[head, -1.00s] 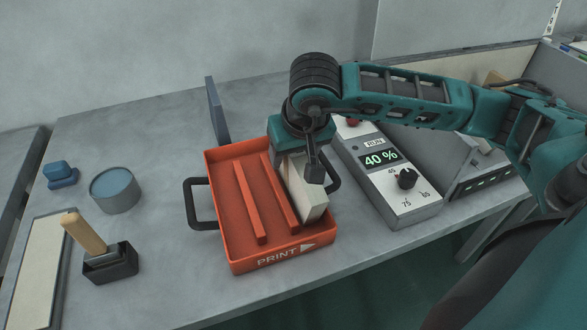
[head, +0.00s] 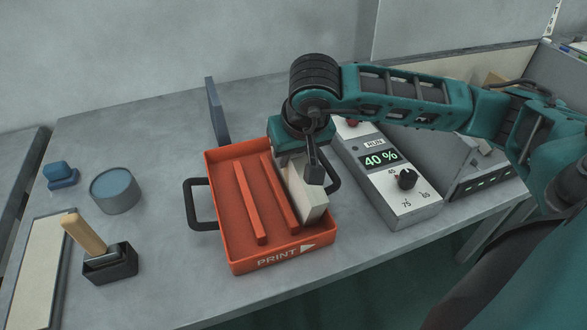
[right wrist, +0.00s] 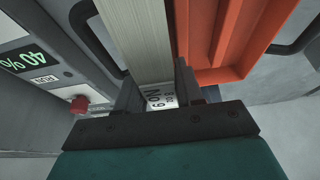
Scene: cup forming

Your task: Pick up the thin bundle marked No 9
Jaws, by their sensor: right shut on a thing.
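The pale bundle (head: 309,204) stands on edge in the right-hand lane of the orange tray (head: 240,262) in the head view. In the right wrist view the bundle (right wrist: 138,40) runs away from the jaws, and a white label reading No 9 (right wrist: 160,98) shows between the fingers. My right gripper (head: 302,165) is shut on the bundle at its far end; its fingers also show in the right wrist view (right wrist: 160,92). The gripper hides part of the bundle. I cannot tell whether the bundle touches the tray floor. My left gripper is not in view.
The tray has black side handles (head: 200,205) and two raised ribs (head: 250,205). A grey control box (head: 400,195) reading 40 % stands close on the right. A blue round tin (head: 115,190) and a wooden-handled tool in a black holder (head: 110,262) are at left.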

